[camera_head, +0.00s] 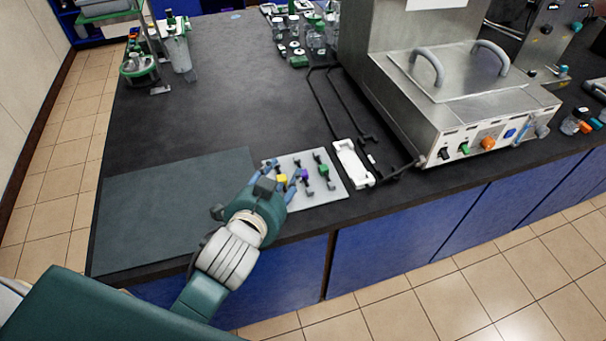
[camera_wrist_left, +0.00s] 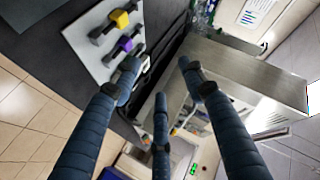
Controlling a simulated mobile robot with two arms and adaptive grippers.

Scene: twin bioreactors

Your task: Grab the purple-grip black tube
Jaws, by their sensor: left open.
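The purple-grip black tube (camera_head: 304,175) lies on a pale rack plate (camera_head: 327,195), between a yellow-grip tube (camera_head: 282,179) and a green-grip tube (camera_head: 324,169). In the left wrist view the purple-grip tube (camera_wrist_left: 124,45) lies at the upper left, beside the yellow-grip tube (camera_wrist_left: 121,19). My left gripper (camera_head: 281,174) reaches over the plate's left part, close to the yellow and purple grips. In the wrist view its dark blue fingers (camera_wrist_left: 160,75) are spread apart with nothing between them. It partly hides the plate's left side. My right gripper does not show.
A white holder (camera_head: 353,163) lies right of the plate, beside a thin black frame (camera_head: 345,105). A large metal box device (camera_head: 455,85) with handles stands further right. A dark mat (camera_head: 160,210) lies clear to the left. Bottles (camera_head: 312,35) stand at the back.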

